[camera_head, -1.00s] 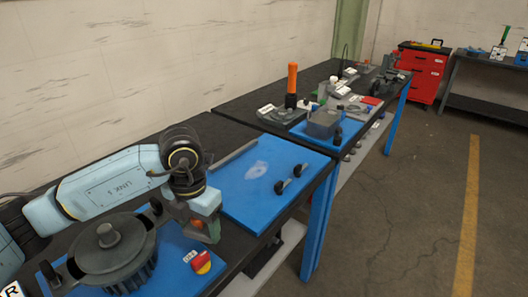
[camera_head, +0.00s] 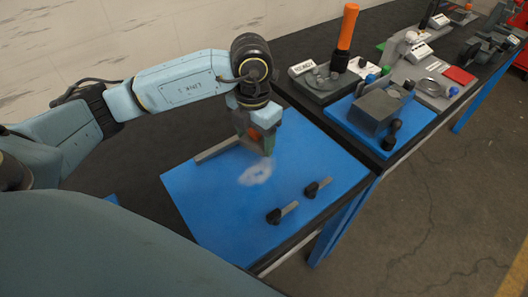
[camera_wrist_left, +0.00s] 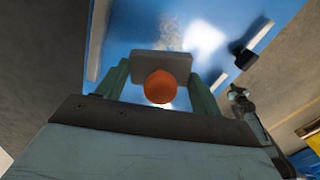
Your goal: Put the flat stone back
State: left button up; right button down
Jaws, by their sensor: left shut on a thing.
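My left gripper (camera_head: 258,140) is over the back part of the blue board (camera_head: 220,205). In the left wrist view its two green fingers (camera_wrist_left: 160,88) are shut on a flat grey slab, which I take as the flat stone (camera_wrist_left: 161,62). An orange round knob (camera_wrist_left: 159,87) shows in front of the slab, between the fingers. In the head view the fingers hide most of the slab, and I cannot tell if it touches the board. A whitish worn patch (camera_head: 256,173) lies on the board just below the gripper. My right gripper is not in view.
Two black-knobbed clamps (camera_head: 276,216) (camera_head: 314,189) sit on the board's right part. A grey strip (camera_head: 216,150) runs along its back edge. The board's left part is clear.

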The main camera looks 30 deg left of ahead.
aim_at(253, 143)
pick_arm(q)
jog(key=f, duration=0.4)
jog(key=shift+s+f, duration=0.1)
jog(key=shift+s, duration=0.2)
jog(key=shift+w+f, duration=0.15)
jog(key=shift+f, duration=1.85)
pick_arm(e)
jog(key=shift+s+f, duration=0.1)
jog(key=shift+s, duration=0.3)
pick_arm(q)
jog(key=shift+f, duration=0.1)
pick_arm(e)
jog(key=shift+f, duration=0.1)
pick_arm(q)
jog(key=o, duration=0.5)
jog(key=shift+f+b, duration=0.15)
jog(key=shift+b, duration=0.15)
jog(key=o, duration=0.5)
jog(key=shift+c, duration=0.2)
jog(key=shift+r, duration=0.6)
notch_tip(253, 143, up, 11)
jog(key=shift+r+p, duration=0.15)
jog(key=shift+p, duration=0.2)
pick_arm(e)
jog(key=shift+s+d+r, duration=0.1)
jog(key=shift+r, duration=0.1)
